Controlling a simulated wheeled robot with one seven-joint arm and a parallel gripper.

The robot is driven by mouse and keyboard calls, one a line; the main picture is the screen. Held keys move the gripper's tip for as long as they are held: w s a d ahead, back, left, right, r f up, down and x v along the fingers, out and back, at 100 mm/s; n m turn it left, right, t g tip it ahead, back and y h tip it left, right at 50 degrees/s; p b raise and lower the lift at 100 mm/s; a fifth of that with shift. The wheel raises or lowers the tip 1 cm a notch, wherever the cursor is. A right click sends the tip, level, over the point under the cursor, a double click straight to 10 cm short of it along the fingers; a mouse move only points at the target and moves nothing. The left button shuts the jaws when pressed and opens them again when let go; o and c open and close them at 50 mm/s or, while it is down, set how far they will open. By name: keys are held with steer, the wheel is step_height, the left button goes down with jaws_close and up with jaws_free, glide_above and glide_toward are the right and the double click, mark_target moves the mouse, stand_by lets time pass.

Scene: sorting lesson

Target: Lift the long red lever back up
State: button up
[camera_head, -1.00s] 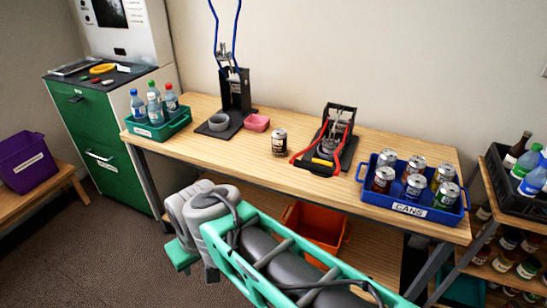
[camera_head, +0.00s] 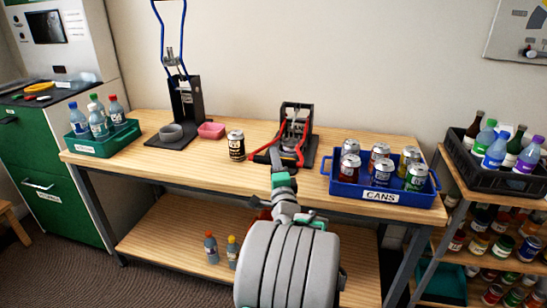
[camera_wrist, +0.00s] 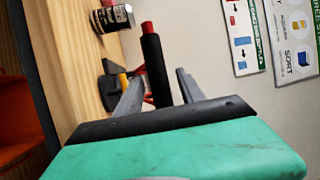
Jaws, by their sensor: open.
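The can press (camera_head: 296,127) with the long red lever (camera_head: 272,146) stands on the table, right of the middle. The lever lies low, its red arms reaching forward to a black crossbar at the table's front. My gripper (camera_head: 281,172) is in front of this press, at the lever's bar. In the wrist view, my gripper (camera_wrist: 160,78) is open, with one finger on each side of the bar's black grip (camera_wrist: 153,62), which has a red end. I cannot tell whether the fingers touch it. My wrist hides part of the press front in the head view.
A dark can (camera_head: 236,146) stands left of the press. A blue crate of cans (camera_head: 343,190) is close on the right.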

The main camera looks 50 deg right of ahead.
steer(key=x, duration=0.3)
steer(key=shift+w+d, duration=0.1)
steer(key=shift+w, duration=0.05)
steer(key=shift+c, duration=0.4)
jaws_close()
stand_by(0.8)
